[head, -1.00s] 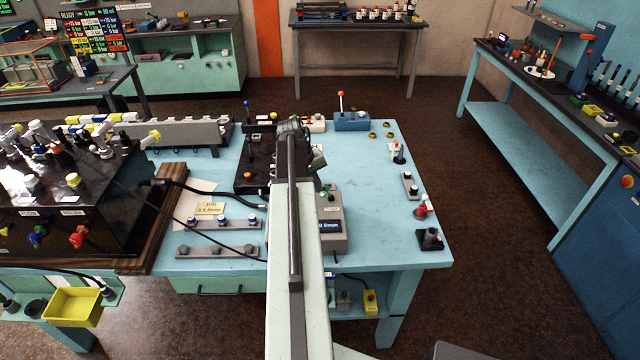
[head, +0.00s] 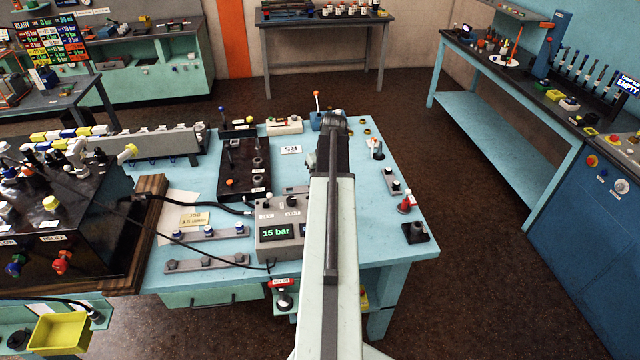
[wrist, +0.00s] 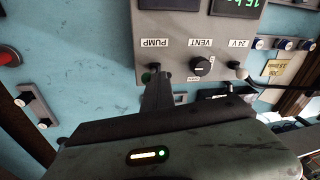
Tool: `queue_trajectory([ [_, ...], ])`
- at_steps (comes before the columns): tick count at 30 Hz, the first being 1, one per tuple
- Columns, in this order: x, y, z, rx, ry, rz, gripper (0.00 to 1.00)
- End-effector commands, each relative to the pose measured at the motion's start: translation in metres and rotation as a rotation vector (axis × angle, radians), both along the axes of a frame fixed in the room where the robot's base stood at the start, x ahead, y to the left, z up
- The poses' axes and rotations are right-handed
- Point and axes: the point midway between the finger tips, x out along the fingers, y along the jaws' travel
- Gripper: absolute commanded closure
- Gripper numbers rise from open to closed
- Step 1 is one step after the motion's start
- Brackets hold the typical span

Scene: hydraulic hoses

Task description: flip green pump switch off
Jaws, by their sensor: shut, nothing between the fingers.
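A grey control box (head: 278,232) on the light blue bench has a display reading 15 bar; my arm covers its right part in the head view. In the wrist view the box (wrist: 200,25) appears upside down with PUMP, VENT and 24 V labels. My gripper (wrist: 160,74) is shut and empty, its tips just below the PUMP label. A bit of the green pump switch (wrist: 146,77) shows at the left side of the fingertips. The fingers hide most of it, so I cannot tell its position or whether they touch it.
A black valve panel (head: 244,168) stands behind the box. Small fittings line the bench's right edge.

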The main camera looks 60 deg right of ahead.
Motion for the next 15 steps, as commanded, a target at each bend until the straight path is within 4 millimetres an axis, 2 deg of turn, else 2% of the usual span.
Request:
queue_trajectory([
  [6, 0.012, 0.01, 0.006, -0.001, 0.001, 0.022, 1.0],
  [15, 0.018, 0.015, 0.017, -0.001, 0.001, 0.032, 1.0],
])
